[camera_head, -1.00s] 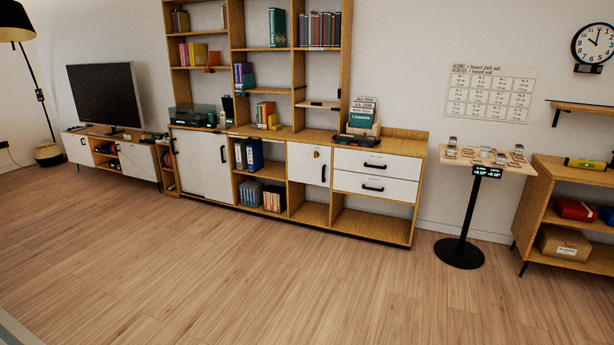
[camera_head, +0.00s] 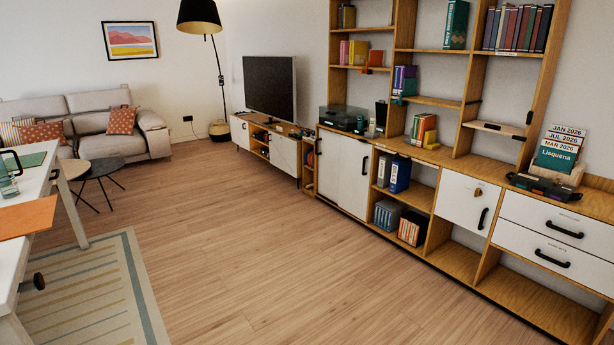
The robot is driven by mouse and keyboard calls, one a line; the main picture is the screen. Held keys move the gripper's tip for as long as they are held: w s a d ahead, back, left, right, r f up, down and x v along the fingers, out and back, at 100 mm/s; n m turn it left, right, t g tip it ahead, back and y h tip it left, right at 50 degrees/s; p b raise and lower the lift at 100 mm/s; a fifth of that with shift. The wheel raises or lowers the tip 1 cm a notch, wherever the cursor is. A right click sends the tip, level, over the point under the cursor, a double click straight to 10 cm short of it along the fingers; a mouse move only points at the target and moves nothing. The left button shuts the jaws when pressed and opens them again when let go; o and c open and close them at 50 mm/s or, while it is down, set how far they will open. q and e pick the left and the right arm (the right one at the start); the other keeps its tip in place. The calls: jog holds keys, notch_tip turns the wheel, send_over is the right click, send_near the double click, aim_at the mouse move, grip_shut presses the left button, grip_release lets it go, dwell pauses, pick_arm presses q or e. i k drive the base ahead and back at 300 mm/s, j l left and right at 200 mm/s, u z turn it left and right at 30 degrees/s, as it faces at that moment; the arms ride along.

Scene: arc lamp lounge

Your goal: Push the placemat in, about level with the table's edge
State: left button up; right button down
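An orange placemat (camera_head: 28,217) lies on the white table (camera_head: 12,262) at the left edge of the head view. Its right side appears to stick out past the table's long edge. Its left part is cut off by the picture's edge. A green mat (camera_head: 32,161) lies farther back on the same table, with a glass-like item (camera_head: 7,182) near it. Neither of my grippers is in view.
A striped rug (camera_head: 95,285) lies beside the table. Bare wood floor (camera_head: 230,250) is open between it and the shelf unit (camera_head: 455,205).

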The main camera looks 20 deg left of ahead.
aim_at(33, 217)
jog(key=i+j+u, duration=0.15)
jog(key=i+u, duration=0.3)
jog(key=i+j+u, duration=0.1)
jog(key=u, duration=0.35)
jog(key=i+l+u, duration=0.15)
jog(key=i+u, duration=0.6)
jog(key=i, duration=0.35)
jog(key=i+l+u, duration=0.1)
jog(key=i+u, duration=0.25)
jog(key=i, duration=0.35)
